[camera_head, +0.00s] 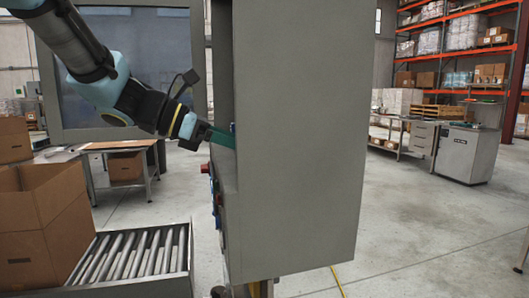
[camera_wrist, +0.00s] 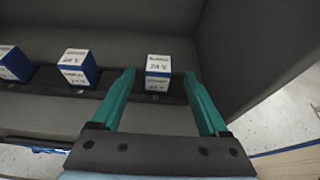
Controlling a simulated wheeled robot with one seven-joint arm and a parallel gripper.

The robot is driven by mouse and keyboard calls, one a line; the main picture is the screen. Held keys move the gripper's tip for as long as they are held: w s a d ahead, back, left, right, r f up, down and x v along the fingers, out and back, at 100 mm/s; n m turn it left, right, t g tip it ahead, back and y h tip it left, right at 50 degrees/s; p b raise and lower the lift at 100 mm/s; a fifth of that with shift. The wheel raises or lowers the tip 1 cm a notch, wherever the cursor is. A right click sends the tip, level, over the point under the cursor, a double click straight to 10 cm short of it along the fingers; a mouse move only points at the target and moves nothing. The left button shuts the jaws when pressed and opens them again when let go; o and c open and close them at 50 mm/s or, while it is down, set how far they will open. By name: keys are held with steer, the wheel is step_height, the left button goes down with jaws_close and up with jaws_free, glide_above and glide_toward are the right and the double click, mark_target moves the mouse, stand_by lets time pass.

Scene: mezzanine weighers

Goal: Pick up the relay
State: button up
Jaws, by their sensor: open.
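Three similar blue relays with white, marked faces stand in a row on a dark rail inside a grey cabinet in the wrist view: a left relay (camera_wrist: 14,66), partly cut off by the frame edge, a middle relay (camera_wrist: 76,68), and a right relay (camera_wrist: 158,66). My gripper (camera_wrist: 160,76) is open, with its two teal fingers on either side of the right relay in the picture. Whether the fingertips are level with it in depth I cannot tell. In the head view, my gripper (camera_head: 221,137) enters the open side of the cabinet, and the cabinet's wall hides most of the interior.
The grey cabinet (camera_head: 298,130) fills the middle of the head view; its side wall (camera_wrist: 255,50) stands close to the right finger. A roller conveyor (camera_head: 130,258) and cardboard box (camera_head: 45,225) are at lower left. Open floor (camera_head: 420,215) lies to the right.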

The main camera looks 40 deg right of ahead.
steer(key=shift+p+x, duration=1.05)
steer(key=shift+x, duration=2.4)
steer(key=shift+w+r, duration=0.1)
jaws_close()
